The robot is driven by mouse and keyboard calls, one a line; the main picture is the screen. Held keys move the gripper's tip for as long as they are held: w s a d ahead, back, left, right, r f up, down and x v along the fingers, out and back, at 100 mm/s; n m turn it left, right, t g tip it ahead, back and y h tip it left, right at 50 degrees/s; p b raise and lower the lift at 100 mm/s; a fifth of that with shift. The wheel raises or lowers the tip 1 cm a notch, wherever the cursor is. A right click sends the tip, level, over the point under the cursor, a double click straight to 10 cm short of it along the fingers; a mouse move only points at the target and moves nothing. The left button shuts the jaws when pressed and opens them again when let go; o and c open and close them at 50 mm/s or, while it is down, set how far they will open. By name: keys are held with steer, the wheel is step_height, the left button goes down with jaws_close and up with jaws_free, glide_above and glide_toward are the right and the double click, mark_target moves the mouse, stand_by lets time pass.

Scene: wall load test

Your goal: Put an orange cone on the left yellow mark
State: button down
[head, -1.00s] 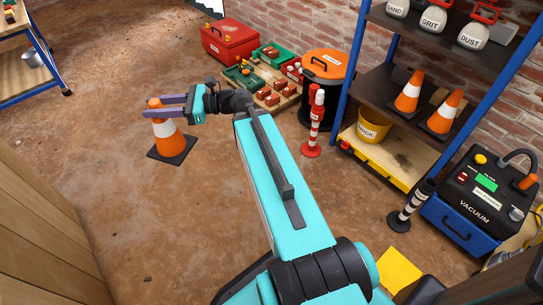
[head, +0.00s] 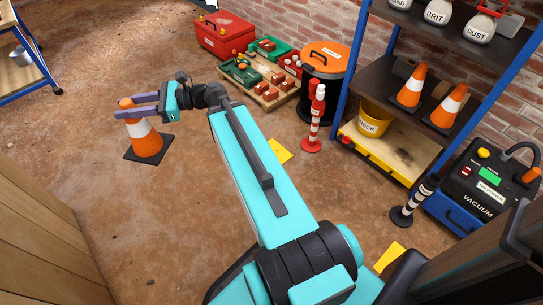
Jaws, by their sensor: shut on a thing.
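My gripper (head: 137,107) is at the left, its purple fingers shut on the top part of an orange and white cone (head: 146,143). The cone is upright with a dark square base; I cannot tell whether the base touches the floor. One yellow mark (head: 281,151) lies on the floor just right of my arm, partly hidden by it. Another yellow mark (head: 388,256) lies at the lower right, partly hidden by my body. The held cone is to the left of both marks. Two more orange cones (head: 411,87) (head: 447,106) stand on the shelf.
A red and white post (head: 314,122) stands near the first mark. Behind are an orange-lidded bin (head: 324,60), a pallet of bricks and a red toolbox (head: 225,36). A black post (head: 415,201) and a vacuum (head: 488,185) are right. Floor around the cone is clear.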

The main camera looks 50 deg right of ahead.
steer(key=shift+d, duration=0.15)
steer(key=d+f+m+t+h+b, duration=0.35)
steer(key=d+f+b, duration=0.25)
steer(key=d+f, duration=1.8)
steer(key=s+d+f+m+t+h+b, duration=0.1)
steer(key=s+d+f+m+h+b, duration=0.1)
steer(key=s+d+f, duration=0.4)
steer(key=s+d+f+m+t+h+b, duration=0.1)
steer(key=s+d+f, duration=0.6)
steer(key=d+f, duration=0.7)
step_height(320, 180, down, 5)
steer(key=shift+m+t+h+b, duration=0.35)
steer(key=shift+t+h+b, duration=0.2)
steer(key=shift+h+b, duration=0.7)
steer(key=shift+d, duration=0.1)
